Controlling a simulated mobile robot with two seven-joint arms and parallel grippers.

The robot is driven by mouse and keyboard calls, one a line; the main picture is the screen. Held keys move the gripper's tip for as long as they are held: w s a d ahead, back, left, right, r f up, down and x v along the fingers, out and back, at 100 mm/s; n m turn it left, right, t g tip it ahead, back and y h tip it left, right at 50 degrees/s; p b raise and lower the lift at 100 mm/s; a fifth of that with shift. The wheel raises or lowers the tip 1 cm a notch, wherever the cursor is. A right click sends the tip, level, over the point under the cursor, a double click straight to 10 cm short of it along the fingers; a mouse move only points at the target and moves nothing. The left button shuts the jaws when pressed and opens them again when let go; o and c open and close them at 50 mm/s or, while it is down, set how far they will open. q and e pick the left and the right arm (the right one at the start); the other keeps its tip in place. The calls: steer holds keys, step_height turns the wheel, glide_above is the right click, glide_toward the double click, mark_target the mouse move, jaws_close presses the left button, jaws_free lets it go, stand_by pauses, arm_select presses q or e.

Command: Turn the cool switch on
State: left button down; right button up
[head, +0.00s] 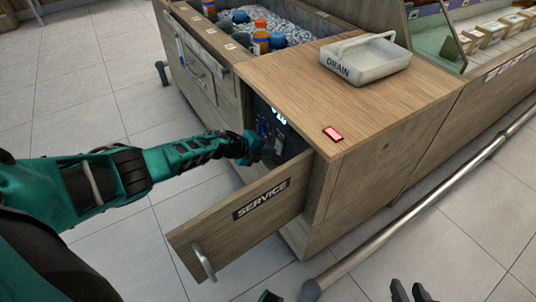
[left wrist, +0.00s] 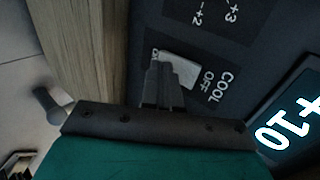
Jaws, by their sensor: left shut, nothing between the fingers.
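The cool switch (left wrist: 178,71) is a small pale rocker on a dark panel, with COOL and OFF printed beside it. A partly covered marking shows at its other end. My left gripper (left wrist: 160,72) is shut and empty, its fingertips at the switch and overlapping its edge in the left wrist view; I cannot tell whether they press on it. In the head view my left gripper (head: 250,150) reaches into the service opening, and its tips are hard to see. My right gripper (head: 410,291) shows only dark fingertips at the bottom edge, slightly apart.
A lit display (left wrist: 290,125) reads +10. On the wooden counter (head: 300,95) sit a DRAIN tray (head: 365,72) and a small red-lit piece (head: 333,134). A metal rail (head: 420,210) runs along the right side.

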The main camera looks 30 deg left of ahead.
arm_select(q)
steer(key=shift+w+d, duration=0.1)
stand_by(0.3)
steer(key=shift+w+d+f+b, duration=0.1)
steer(key=shift+w+f+b, duration=0.1)
steer(key=shift+w+b, duration=0.1)
steer(key=shift+s+r, duration=0.1)
steer(key=shift+r+p, duration=0.9)
steer(key=shift+p, duration=0.1)
